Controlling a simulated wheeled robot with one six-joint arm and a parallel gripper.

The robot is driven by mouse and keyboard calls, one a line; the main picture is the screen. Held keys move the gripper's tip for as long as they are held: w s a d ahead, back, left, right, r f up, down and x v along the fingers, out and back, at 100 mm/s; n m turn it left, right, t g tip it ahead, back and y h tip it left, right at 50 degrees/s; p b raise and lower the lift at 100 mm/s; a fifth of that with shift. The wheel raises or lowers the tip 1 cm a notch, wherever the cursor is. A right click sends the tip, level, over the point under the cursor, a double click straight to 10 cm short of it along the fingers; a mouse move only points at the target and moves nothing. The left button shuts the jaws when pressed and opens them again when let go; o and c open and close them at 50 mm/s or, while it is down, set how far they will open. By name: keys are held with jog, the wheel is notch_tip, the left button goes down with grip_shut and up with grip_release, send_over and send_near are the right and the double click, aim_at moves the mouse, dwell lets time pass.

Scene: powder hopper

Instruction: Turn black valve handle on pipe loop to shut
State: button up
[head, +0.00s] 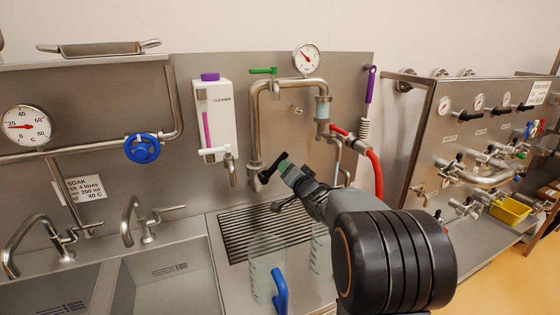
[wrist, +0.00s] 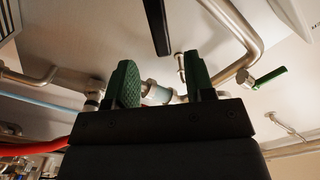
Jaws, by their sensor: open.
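The black valve handle (head: 270,170) sits low on the left leg of the metal pipe loop (head: 255,120) in the head view. In the wrist view the black handle (wrist: 157,25) is a dark bar at the top, ahead of the gap between my fingers, and its far end is cut off by the frame. My gripper (head: 288,166) is right beside the handle in the head view. In the wrist view its two green fingers (wrist: 160,65) stand apart with nothing gripped. I cannot tell whether a finger touches the handle.
A green handle (head: 263,70) tops the loop, and a red hose (head: 375,175) hangs to the right. A white cleaner dispenser (head: 216,115) is on the wall at left. Clear jugs, one with a blue handle (head: 280,290), stand below my gripper by the drain grate (head: 235,243).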

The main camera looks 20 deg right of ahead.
aim_at(280, 160)
jog(key=w+p, duration=0.1)
jog(key=w, duration=0.7)
jog(key=shift+w, duration=0.1)
jog(key=shift+c, duration=0.5)
grip_shut()
